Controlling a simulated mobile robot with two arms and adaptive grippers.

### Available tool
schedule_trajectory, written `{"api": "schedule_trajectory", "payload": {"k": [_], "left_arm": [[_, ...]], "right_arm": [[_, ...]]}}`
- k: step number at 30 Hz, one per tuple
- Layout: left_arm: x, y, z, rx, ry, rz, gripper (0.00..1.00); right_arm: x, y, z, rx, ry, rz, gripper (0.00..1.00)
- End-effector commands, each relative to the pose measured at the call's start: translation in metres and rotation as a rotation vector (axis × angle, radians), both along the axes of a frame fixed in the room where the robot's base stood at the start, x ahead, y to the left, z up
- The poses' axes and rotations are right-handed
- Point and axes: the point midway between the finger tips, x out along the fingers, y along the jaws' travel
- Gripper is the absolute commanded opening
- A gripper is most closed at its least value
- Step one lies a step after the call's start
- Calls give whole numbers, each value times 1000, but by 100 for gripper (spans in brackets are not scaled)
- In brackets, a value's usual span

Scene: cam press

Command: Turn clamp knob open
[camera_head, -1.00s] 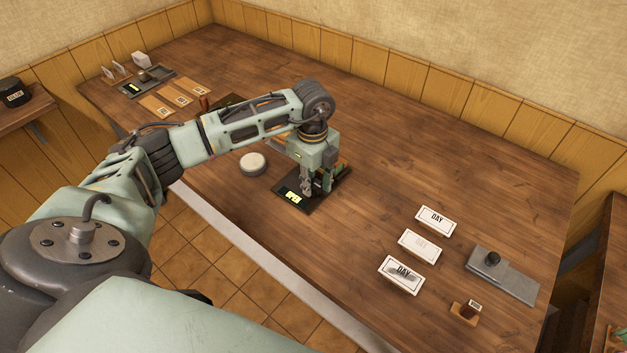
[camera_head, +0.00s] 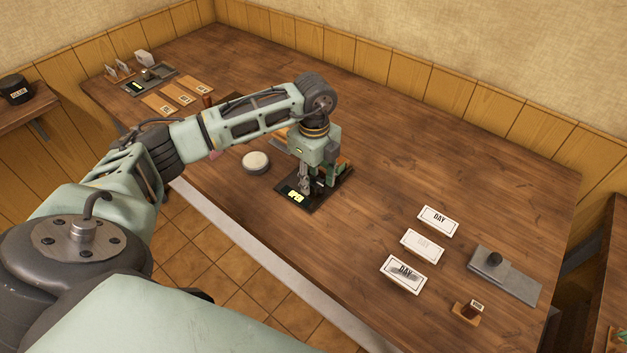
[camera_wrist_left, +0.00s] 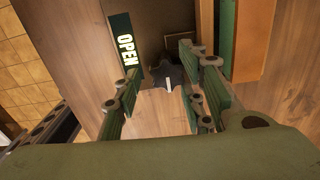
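The clamp knob (camera_wrist_left: 163,76) is dark and lobed with a white mark, and shows in the left wrist view. An "OPEN" label (camera_wrist_left: 124,50) lies to its left. The press's dark base plate (camera_head: 291,199) is on the table, with the label (camera_head: 295,196) partly covered in the head view. My left gripper (camera_head: 318,188) points down over the plate. In the wrist view its fingers (camera_wrist_left: 158,95) stand apart on either side of the knob; I cannot tell whether they touch it. The head view hides the knob. My right gripper is not in view.
A round pale-topped tin (camera_head: 256,162) stands left of the press. Three printed cards (camera_head: 422,246), a grey plate with a black knob (camera_head: 505,275) and a small stamp block (camera_head: 468,312) lie to the right. The table's middle and back right are clear.

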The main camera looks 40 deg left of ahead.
Motion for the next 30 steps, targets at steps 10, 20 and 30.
{"api": "schedule_trajectory", "payload": {"k": [10,20,30], "left_arm": [[1,0,73,0,-5,0,38],[-1,0,107,2,-1,1,38],[-1,0,108,1,0,1,38]], "right_arm": [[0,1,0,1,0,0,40],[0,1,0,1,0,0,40],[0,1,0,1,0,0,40]]}}
